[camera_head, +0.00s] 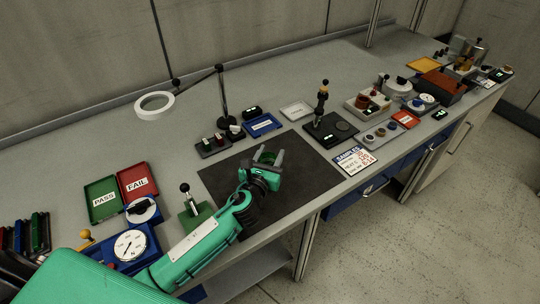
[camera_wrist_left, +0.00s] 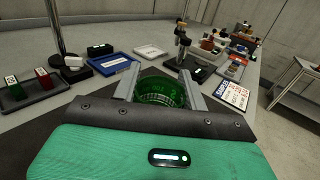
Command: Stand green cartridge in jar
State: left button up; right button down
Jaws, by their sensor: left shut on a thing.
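My left gripper (camera_head: 268,158) is shut on a round, green, see-through jar (camera_wrist_left: 160,92) with pale scale marks, over the dark mat. The jar sits between the two grey fingers, and its lower part is hidden by the gripper body. Its rim also shows in the head view (camera_head: 267,156). A green cartridge (camera_wrist_left: 12,88) with a white label stands in a dark rack at the left of the left wrist view, beside a red one. In the head view the green cartridge (camera_head: 206,142) is small, behind and left of my gripper. My right gripper is not in view.
The dark mat (camera_head: 305,185) is mostly clear. The rack (camera_head: 214,148), a blue tray (camera_head: 262,125) and a lamp stand (camera_head: 224,105) are behind it. A black stand (camera_head: 330,128) is at its far right corner. PASS (camera_head: 101,200) and FAIL (camera_head: 138,182) trays lie left.

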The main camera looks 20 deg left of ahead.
pick_arm(q)
jog(key=o, duration=0.9)
jog(key=shift+f, duration=0.2)
jog(key=o, duration=0.5)
jog(key=shift+c, duration=0.2)
jog(key=shift+r, duration=0.15)
